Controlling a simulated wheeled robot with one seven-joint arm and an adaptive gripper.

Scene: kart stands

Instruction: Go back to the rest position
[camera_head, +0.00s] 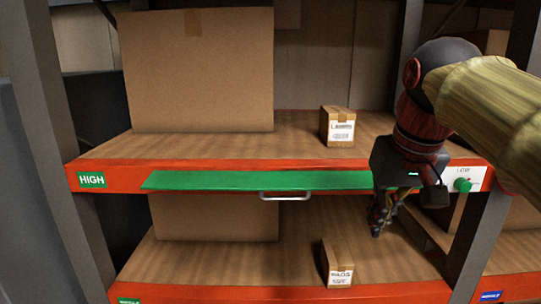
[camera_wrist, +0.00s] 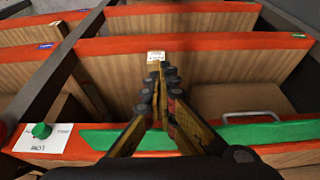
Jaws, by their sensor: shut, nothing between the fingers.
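My gripper (camera_head: 377,231) points down in front of the shelf's right part, its fingers below the level of the upper shelf edge. In the wrist view the fingers of my gripper (camera_wrist: 158,70) meet at the tips with nothing between them. The gripper hangs just left of a white plate with a green knob (camera_head: 463,185), which also shows in the wrist view (camera_wrist: 41,131). A green strip (camera_head: 220,181) with a metal handle (camera_head: 285,196) runs along the upper shelf's front; its right end is hidden behind my gripper.
The upper shelf (camera_head: 110,147), marked HIGH, bears a large carton (camera_head: 200,75) and a small labelled box (camera_head: 341,127). The lower shelf (camera_head: 185,265) bears another carton (camera_head: 220,218) and a small box (camera_head: 338,262). Grey uprights (camera_head: 62,140) stand at the sides.

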